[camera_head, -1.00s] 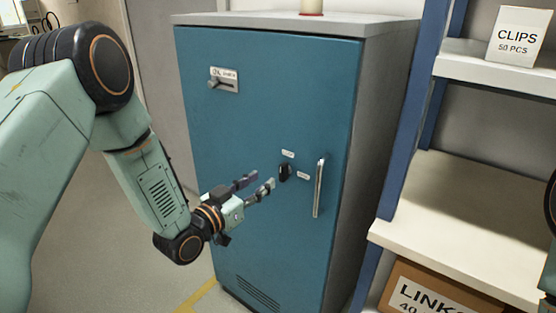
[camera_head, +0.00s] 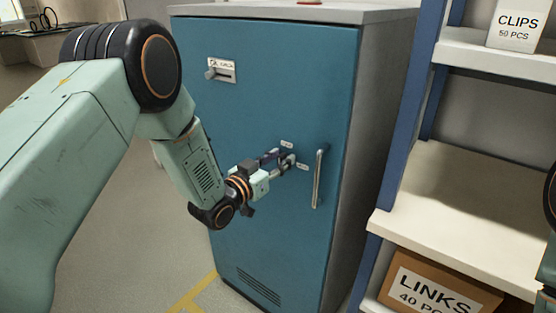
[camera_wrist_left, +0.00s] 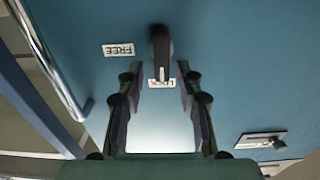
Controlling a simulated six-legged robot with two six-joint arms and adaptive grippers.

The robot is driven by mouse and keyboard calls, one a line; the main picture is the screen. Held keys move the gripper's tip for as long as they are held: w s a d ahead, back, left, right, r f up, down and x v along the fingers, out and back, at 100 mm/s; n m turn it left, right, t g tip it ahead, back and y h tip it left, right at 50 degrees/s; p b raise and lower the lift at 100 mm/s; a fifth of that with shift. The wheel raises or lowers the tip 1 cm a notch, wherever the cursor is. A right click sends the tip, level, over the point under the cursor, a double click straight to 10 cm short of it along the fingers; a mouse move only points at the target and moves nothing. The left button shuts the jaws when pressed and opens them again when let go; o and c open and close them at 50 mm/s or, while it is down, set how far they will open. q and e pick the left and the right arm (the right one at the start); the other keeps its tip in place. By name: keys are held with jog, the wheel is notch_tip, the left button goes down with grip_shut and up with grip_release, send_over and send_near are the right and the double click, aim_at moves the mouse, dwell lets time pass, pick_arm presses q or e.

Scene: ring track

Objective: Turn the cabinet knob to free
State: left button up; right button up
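The blue cabinet (camera_head: 255,80) stands ahead with its door shut. Its dark knob (camera_wrist_left: 160,52) shows in the left wrist view, with its bar lying toward the small label (camera_wrist_left: 162,83), which seems to read LOCK. The FREE label (camera_wrist_left: 118,50) is to the left of the knob, upside down in that view. My left gripper (camera_head: 279,161) is at the knob and largely hides it in the head view. In the wrist view its fingers (camera_wrist_left: 160,72) are apart, one on each side of the knob, with gaps visible. My right gripper is out of view.
A vertical door handle (camera_head: 319,176) is just right of the knob. A slotted latch plate (camera_head: 222,70) is at the upper left of the door. A shelf (camera_head: 465,215) with boxes stands at the right. The floor at the left is clear.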

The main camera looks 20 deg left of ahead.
pick_arm(q)
jog(key=shift+a+f, duration=0.1)
jog(key=shift+a, duration=0.05)
jog(key=c, duration=0.3)
grip_shut()
jog(key=shift+m, duration=0.3)
jog(key=m, duration=0.3)
jog(key=shift+d, duration=0.4)
jog(key=m+b, duration=0.1)
jog(key=m, duration=0.3)
jog(key=f+m+b, duration=0.1)
jog(key=m, duration=0.4)
jog(key=d+f+m, duration=0.1)
jog(key=m, duration=0.4)
jog(key=shift+s+d+b, duration=0.1)
jog(key=shift+s+b, duration=0.2)
jog(key=shift+b, duration=0.1)
jog(key=shift+m, duration=0.3)
